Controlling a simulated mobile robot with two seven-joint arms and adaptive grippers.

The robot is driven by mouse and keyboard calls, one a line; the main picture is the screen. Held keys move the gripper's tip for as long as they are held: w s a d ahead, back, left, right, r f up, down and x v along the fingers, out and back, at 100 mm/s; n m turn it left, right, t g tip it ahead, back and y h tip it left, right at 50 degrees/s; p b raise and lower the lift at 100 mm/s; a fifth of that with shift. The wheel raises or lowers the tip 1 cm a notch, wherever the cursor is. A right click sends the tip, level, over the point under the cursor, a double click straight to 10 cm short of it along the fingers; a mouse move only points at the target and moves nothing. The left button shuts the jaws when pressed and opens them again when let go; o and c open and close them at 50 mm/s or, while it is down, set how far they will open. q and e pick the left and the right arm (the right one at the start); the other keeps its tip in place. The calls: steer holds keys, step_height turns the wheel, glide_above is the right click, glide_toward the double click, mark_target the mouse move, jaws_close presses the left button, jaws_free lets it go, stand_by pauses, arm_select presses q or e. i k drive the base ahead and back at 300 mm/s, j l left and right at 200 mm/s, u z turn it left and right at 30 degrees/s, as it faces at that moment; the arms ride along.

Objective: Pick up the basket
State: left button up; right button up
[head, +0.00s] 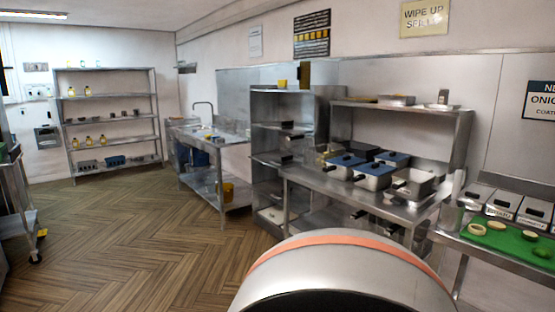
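I cannot clearly make out a basket in the head view. The nearest candidate is a small wire-like container (326,153) at the far left end of the steel table on the right. It is too small and dark to tell for sure. Beside it on the same table stand several steel containers with blue tops (374,175) and an open steel pan (414,184) with a dark handle. Neither of my grippers shows; only a large rounded part of my own arm fills the bottom centre and hides what is behind it.
The steel table (350,195) runs along the right wall, beside a tall steel shelf (270,108). A green board (505,238) with round food pieces lies at the far right. A sink table (207,135) and shelving (110,95) stand farther back. The wooden floor (130,240) at left is clear.

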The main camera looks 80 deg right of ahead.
mark_target(314, 157)
steer(key=z, duration=2.8)
steer(key=i+j+u, duration=0.15)
steer(key=i, duration=0.3)
steer(key=i+j+u, duration=0.1)
steer(key=i, duration=0.35)
